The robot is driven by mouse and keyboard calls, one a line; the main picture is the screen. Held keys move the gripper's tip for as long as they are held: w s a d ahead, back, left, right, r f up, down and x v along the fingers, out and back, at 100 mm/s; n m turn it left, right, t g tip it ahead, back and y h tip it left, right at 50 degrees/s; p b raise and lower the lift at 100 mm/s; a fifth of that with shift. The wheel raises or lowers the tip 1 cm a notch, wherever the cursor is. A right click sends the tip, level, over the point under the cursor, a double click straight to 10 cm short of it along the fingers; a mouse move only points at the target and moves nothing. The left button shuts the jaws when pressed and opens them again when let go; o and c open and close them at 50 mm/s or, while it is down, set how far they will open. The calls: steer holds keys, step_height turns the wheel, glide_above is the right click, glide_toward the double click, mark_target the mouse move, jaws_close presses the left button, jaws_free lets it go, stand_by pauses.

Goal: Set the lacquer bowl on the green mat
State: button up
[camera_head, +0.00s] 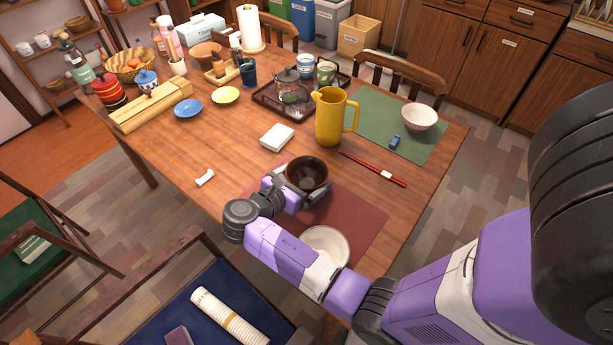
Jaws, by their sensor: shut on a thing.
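The lacquer bowl (307,171) is dark brown and round. It is upright at the near side of the table, over the far left part of a red mat. My gripper (291,196) is shut on its near left rim. I cannot tell whether the bowl touches the surface below. The green mat (372,110) lies at the far right of the table. A pink-white bowl (419,117) stands on its right part and a small blue block (394,142) lies near its front edge.
A tall yellow pitcher (331,118) stands at the green mat's left edge, between it and my gripper. Red chopsticks (373,170) lie in front of the mat. A white plate (325,245) is on the red mat (362,215). A tray (270,101) holds a teapot.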

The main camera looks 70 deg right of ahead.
steer(key=o, duration=1)
steer(key=shift+f+b, duration=0.25)
steer(key=shift+b, duration=0.5)
